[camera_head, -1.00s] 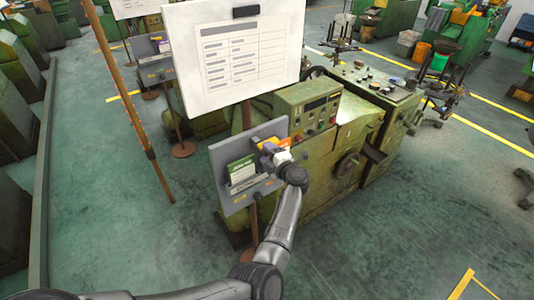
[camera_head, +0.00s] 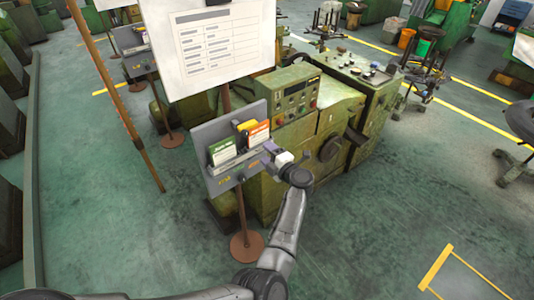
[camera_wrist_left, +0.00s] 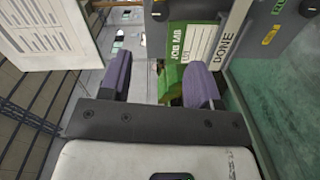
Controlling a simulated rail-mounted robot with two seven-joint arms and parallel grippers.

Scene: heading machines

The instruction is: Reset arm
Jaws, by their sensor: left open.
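My left gripper (camera_head: 272,152) is open and empty, just to the right of the grey card holder (camera_head: 203,137) on its stand. In the left wrist view the two purple fingers (camera_wrist_left: 158,82) stand apart. The holder carries a green and white card (camera_head: 222,151) on its left side and an orange and white card (camera_head: 257,134) on its right side, with a yellow edge beside it. In the left wrist view a green and white card (camera_wrist_left: 196,45) shows beyond the right finger, with green also between the fingers. My right gripper is not in view.
A white sign board (camera_head: 208,45) stands above the holder. The green machine (camera_head: 325,120) is close behind and right of my left gripper. A brown pole (camera_head: 118,100) stands at left. The floor (camera_head: 370,230) in front is clear.

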